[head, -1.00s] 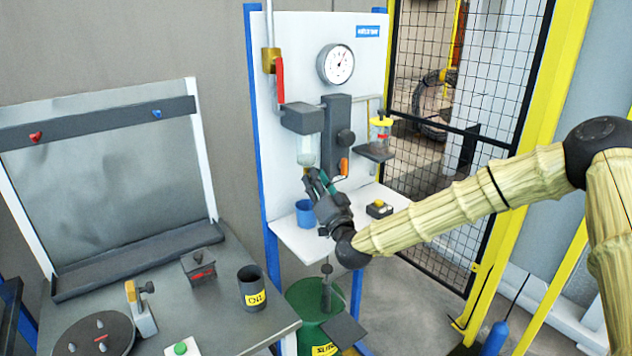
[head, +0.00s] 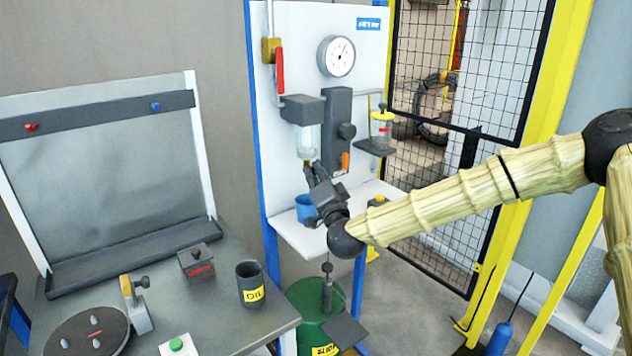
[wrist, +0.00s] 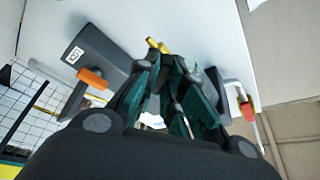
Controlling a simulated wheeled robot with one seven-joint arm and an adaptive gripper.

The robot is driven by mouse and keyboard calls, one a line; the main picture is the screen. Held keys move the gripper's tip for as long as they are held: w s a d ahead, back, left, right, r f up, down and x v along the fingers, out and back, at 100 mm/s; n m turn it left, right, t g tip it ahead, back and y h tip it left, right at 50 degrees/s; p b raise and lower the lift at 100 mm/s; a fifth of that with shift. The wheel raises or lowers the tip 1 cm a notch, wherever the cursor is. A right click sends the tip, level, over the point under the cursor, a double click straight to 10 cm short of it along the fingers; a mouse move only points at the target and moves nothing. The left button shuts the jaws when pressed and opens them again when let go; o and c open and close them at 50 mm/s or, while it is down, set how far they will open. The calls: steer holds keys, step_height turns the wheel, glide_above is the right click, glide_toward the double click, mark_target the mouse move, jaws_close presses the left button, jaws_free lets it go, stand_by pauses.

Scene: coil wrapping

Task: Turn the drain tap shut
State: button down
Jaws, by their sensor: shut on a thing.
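The clear bowl (head: 306,140) hangs below a dark grey filter head (head: 303,110) on the white panel. The drain tap is a small brass-yellow piece (head: 308,161) at the bowl's lower end, mostly hidden by my fingers in the head view. My gripper (head: 314,169) reaches up to it from below and is shut on it. In the wrist view, the yellow tap (wrist: 157,46) shows at the tips of my green-padded fingers (wrist: 178,72). How far the tap is turned cannot be seen.
A blue cup (head: 304,207) stands on the white shelf (head: 290,236), close beside my gripper. A red lever (head: 281,71) is upper left. A green drum (head: 309,299) stands below.

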steer(key=m+h+b, duration=0.1)
steer(key=m, duration=0.3)
steer(key=shift+g+h+b, duration=0.3)
steer(key=shift+g+h, duration=0.1)
steer(key=shift+m+g+h+b, duration=0.3)
steer(key=shift+m+g+b, duration=0.25)
steer(key=shift+m, duration=1.25)
steer(key=shift+r, duration=0.1)
steer(key=c, duration=1.5)
jaws_free()
steer(key=v, duration=0.8)
